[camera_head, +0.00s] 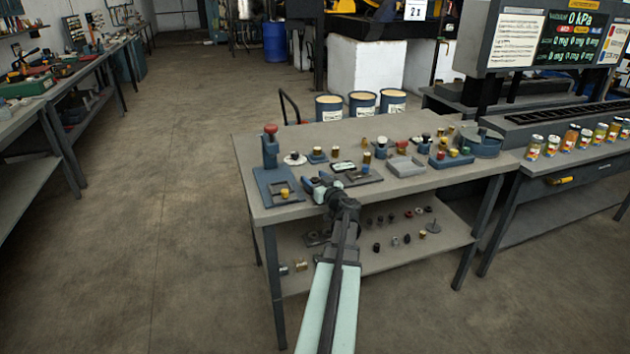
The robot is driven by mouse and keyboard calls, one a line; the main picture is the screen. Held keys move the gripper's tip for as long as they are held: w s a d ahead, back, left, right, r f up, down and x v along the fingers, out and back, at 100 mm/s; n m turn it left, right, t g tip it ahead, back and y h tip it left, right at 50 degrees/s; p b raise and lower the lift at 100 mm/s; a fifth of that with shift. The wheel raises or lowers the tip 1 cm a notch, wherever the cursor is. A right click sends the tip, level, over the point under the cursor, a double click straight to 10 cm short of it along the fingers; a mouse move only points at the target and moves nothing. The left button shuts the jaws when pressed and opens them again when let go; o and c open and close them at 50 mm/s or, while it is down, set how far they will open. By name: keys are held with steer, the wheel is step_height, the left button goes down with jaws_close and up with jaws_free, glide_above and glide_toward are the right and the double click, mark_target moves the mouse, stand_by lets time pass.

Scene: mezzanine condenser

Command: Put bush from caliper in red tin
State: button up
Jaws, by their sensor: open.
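My gripper (328,184) is over the front left part of the grey workbench (405,182), its jaws open and partly hidden by my own wrist. A small flat piece with a pale face (343,167) lies just beyond it; I cannot tell whether it is the caliper. A small brass-coloured piece (366,169) stands on a dark plate right of the gripper and may be the bush. I cannot make out a red tin for sure. A round blue-grey tin (481,144) stands at the bench's right end.
A blue press with a red knob (270,148) stands at the left end. Small parts lie on the lower shelf (385,258). The bench's front right is clear.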

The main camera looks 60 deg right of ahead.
steer(key=shift+s+a+r, duration=0.1)
steer(key=shift+r, duration=0.05)
steer(key=v, duration=1.1)
steer(key=shift+s+a, duration=0.2)
steer(key=shift+s, duration=0.1)
